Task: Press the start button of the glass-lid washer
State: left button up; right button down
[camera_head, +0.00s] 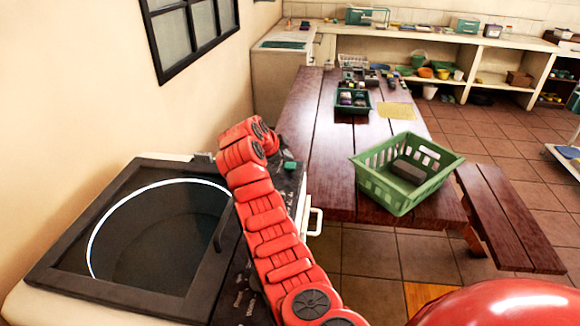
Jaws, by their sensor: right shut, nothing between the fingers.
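The glass-lid washer (60,260) stands at the lower left against the wall. Its round glass lid (150,235) in a dark frame is down, with a dark handle on its right side. The dark control panel (240,292) with white lettering runs along the right side, partly covered by my red right arm. A small green piece (290,165) shows at the panel's far end; I cannot tell if it is the start button. My right gripper (270,142) is shut and empty near that far end, mostly hidden by the wrist. Contact cannot be told. My left gripper is not in view.
A bench (510,220) is at the right. Shelves line the back wall. Tiled floor lies open at right.

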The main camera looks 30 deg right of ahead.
aim_at(287, 167)
jog(key=shift+r, duration=0.1)
jog(key=shift+r+b, duration=0.35)
jog(key=shift+r, duration=2.05)
